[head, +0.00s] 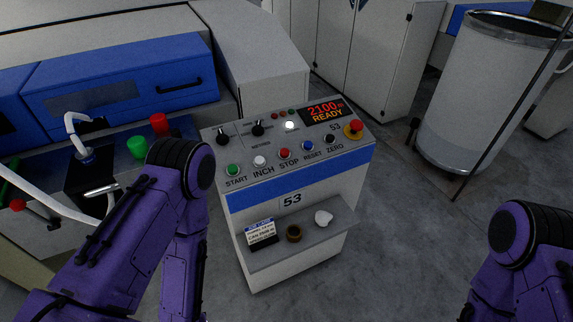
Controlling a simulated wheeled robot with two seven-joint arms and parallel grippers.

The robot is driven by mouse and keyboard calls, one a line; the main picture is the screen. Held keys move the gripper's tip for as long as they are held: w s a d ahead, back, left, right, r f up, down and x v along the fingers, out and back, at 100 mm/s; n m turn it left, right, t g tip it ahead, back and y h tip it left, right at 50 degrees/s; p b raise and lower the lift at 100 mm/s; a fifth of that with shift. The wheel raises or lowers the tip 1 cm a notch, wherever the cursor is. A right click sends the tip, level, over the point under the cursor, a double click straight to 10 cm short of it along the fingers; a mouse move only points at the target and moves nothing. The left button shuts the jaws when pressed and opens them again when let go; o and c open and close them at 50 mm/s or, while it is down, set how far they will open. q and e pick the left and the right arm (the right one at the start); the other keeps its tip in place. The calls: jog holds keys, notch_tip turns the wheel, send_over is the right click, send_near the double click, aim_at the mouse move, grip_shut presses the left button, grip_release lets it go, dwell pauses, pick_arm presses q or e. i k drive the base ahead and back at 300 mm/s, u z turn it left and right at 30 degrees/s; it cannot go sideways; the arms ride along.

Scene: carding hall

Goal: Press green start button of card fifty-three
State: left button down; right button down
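The control console (265,190) of card 53 stands in the middle of the head view, with a sloped grey panel and a blue band. The green start button (233,170) is at the left end of the button row, above the label START. To its right are the white INCH, red STOP, blue RESET and black ZERO buttons. The display (325,111) reads 2100 READY. My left arm comes in from the lower left, its elbow just left of the console. My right arm is at the lower right. Neither gripper shows.
A red emergency knob (354,129) is at the panel's right. A shelf (318,236) below holds a small card, a brown ring and a white lump. A tall grey can (490,95) stands at the right. Left are blue machine covers (120,85) and green and red cylinders. Floor right of the console is clear.

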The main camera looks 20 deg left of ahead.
aim_at(232, 170)
jog(key=z, duration=1.4)
jog(key=i, duration=1.15)
jog(key=u, duration=3.35)
